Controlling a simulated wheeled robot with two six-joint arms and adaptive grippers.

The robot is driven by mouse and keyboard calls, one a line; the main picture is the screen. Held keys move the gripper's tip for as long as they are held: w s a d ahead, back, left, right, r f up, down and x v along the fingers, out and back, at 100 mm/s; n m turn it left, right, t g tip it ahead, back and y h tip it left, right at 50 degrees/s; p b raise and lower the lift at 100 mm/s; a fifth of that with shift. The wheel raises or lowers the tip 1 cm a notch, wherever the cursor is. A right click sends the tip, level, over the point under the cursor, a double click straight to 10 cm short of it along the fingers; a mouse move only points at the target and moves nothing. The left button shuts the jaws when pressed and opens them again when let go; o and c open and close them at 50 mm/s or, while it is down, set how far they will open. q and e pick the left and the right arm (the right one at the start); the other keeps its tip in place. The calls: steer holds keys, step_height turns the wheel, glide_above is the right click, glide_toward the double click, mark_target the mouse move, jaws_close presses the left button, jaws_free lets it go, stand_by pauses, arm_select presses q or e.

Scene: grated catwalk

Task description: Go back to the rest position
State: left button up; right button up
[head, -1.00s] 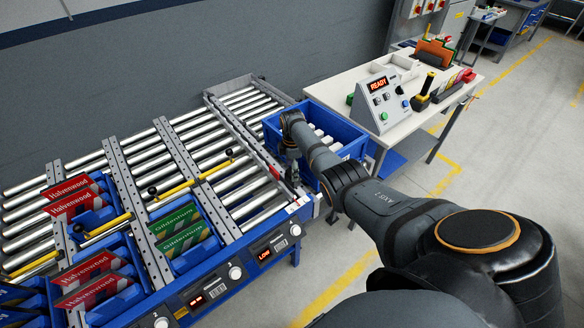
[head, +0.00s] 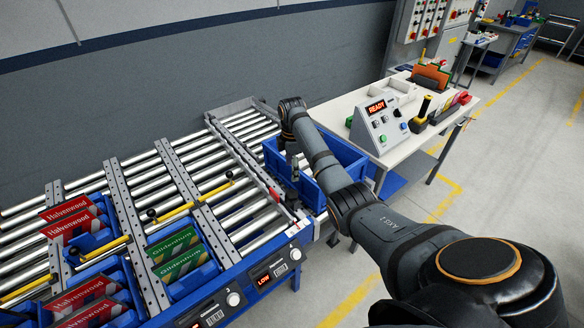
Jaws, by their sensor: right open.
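My right arm comes in from the lower right, and its dark gripper (head: 293,172) points down by the left side of the blue bin (head: 343,150), near the end of the roller rack (head: 225,135). The fingertips are small and dark here, and the gripper looks empty. I cannot tell its exact height above the rack's edge. The arm covers part of the bin and hides most of its inside. My left gripper is not in view.
Red Halvenwood boxes (head: 70,222) and green Gildenhurn boxes (head: 175,245) sit in the rack's lanes. A white table (head: 345,98) with a READY control box (head: 382,122) stands behind the bin. The floor to the right is open.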

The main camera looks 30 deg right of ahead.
steer(key=s+a+f+m, duration=0.1)
steer(key=s+a+f, duration=0.1)
steer(key=s+f, duration=0.1)
steer(key=s+a+f+m+t, duration=0.1)
steer(key=s+a+f+m, duration=0.1)
steer(key=s+f, duration=0.1)
steer(key=s+a+f+m+h, duration=0.1)
steer(key=s+a+f+m, duration=0.1)
steer(key=s+f, duration=0.2)
steer(key=shift+s+a, duration=0.35)
steer(key=shift+s, duration=0.3)
steer(key=s+a+r+m+t, duration=0.1)
steer(key=s+a+r+m, duration=0.2)
steer(key=s, duration=0.6)
steer(key=s+a+r+m+t, duration=0.1)
steer(key=s+a+m+t, duration=0.15)
steer(key=s+m, duration=0.45)
steer(key=s+d+f+n+g+b, duration=0.1)
steer(key=s+f, duration=0.1)
steer(key=f, duration=1.1)
steer(key=s+d+f+n+g+b, duration=0.1)
steer(key=f, duration=1.2)
steer(key=s+f+g, duration=0.1)
steer(key=s+f, duration=1.8)
steer(key=shift+s+d+m+b, duration=0.3)
steer(key=shift+s+d+b, duration=0.1)
steer(key=shift+d, duration=0.05)
